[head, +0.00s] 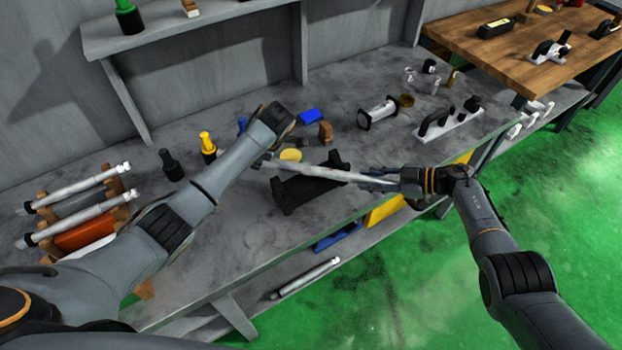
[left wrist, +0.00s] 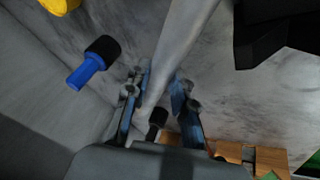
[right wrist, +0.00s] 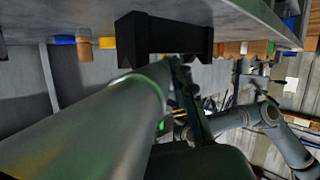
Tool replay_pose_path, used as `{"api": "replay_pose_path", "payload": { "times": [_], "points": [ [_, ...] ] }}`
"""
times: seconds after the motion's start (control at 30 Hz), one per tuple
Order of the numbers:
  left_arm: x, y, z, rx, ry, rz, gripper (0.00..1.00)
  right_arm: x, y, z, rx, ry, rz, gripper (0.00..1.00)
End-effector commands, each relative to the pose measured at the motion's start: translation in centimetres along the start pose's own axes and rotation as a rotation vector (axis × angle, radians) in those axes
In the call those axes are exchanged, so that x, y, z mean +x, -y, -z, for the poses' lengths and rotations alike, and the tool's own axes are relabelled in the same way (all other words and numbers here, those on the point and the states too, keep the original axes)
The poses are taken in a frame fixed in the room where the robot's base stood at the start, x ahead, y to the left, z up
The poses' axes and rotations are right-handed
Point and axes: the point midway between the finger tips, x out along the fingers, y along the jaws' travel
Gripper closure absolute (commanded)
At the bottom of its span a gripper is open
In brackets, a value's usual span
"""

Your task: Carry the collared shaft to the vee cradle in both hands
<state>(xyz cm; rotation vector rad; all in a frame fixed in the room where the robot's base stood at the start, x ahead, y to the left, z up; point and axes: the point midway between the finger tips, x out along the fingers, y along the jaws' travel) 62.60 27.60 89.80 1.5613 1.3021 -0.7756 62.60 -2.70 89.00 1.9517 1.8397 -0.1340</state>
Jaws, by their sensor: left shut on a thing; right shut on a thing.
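The collared shaft (head: 318,173) is a long grey bar held between both grippers, across the black vee cradle (head: 292,196) on the bench. Whether it touches the cradle is unclear. My left gripper (left wrist: 160,100) is shut on the shaft (left wrist: 180,45) near its left end; in the head view my wrist mostly hides this gripper. My right gripper (head: 380,181) is shut on the right end, beyond the bench's front edge.
Two more shafts (head: 80,190) lie on wooden supports at the left. A spool-like part (head: 378,113) and a white fixture (head: 448,122) stand farther right.

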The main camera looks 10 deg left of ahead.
Motion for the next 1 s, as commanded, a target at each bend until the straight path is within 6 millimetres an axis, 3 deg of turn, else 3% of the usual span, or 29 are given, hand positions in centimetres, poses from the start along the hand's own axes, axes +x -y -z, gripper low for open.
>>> {"api": "replay_pose_path", "payload": {
  "times": [0.1, 0.13, 0.23, 0.67, 1.0],
  "points": [
    [0.4, -0.1, -0.2, -0.002, 0.0, -0.007, 1.0, 0.2, -0.2, 0.0, -0.006, -0.01, -0.005, 1.0],
    [0.6, 0.2, -0.3, 0.001, 0.0, 0.001, 0.73, 0.3, 0.1, -0.5, -0.001, -0.003, -0.001, 0.73],
    [0.5, 0.2, -0.2, 0.001, 0.0, 0.001, 0.53, 0.2, 0.1, -0.3, -0.001, -0.002, -0.001, 0.53],
    [-0.5, 0.1, -0.3, 0.0, 0.002, -0.002, 0.53, 0.2, 0.1, -0.4, 0.0, 0.0, 0.0, 0.52],
    [-7.3, 0.2, -0.3, -0.001, 0.004, -0.004, 0.53, 0.2, 0.1, -0.5, 0.0, 0.0, 0.0, 0.52]
  ]
}}
